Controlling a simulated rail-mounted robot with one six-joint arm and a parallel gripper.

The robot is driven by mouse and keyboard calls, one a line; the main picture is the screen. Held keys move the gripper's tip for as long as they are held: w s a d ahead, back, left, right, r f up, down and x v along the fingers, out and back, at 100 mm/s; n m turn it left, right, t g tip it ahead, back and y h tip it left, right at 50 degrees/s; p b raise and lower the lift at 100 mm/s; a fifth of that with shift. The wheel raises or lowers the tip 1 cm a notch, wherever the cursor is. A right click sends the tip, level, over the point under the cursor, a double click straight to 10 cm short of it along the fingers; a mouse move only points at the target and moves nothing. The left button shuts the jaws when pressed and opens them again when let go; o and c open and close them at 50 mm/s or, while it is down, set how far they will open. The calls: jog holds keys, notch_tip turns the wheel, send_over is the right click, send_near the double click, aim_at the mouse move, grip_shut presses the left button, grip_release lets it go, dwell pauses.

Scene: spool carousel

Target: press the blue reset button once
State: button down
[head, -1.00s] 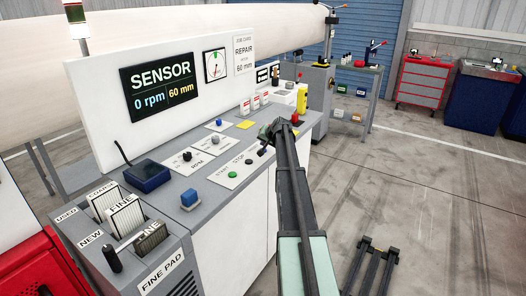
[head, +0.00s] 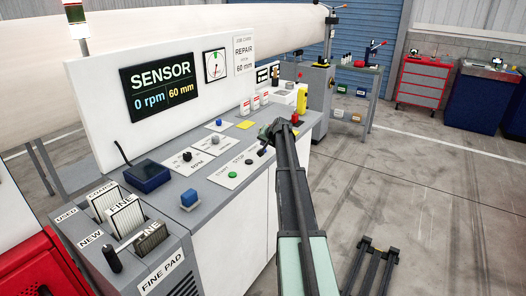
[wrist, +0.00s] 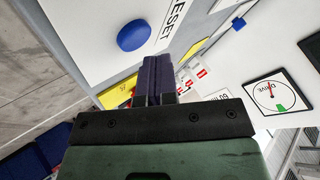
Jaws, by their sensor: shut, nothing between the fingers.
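The blue reset button (wrist: 135,35) is a round dome on a white plate in the wrist view, beside printed lettering that reads RESET. In the head view I cannot make it out; my gripper seems to cover that spot. My gripper (head: 264,146) is over the console's front edge, just past the green start button (head: 232,174) and the dark stop button (head: 249,161). In the wrist view my gripper's dark fingers (wrist: 157,60) are together and empty. Their tips appear beside the blue button, apart from it in the picture; I cannot tell their height above the plate.
The upright sensor panel (head: 130,120) stands behind.

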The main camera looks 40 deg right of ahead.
dwell(0.3)
jog(key=shift+f+b, duration=0.4)
jog(key=shift+f+b, duration=0.4)
dwell(0.4)
jog(key=shift+r, duration=0.1)
jog(key=shift+r+p, duration=0.75)
jog(key=shift+p, duration=0.1)
notch_tip(320, 180, up, 5)
jog(key=p, duration=0.5)
jog(key=shift+r, duration=0.1)
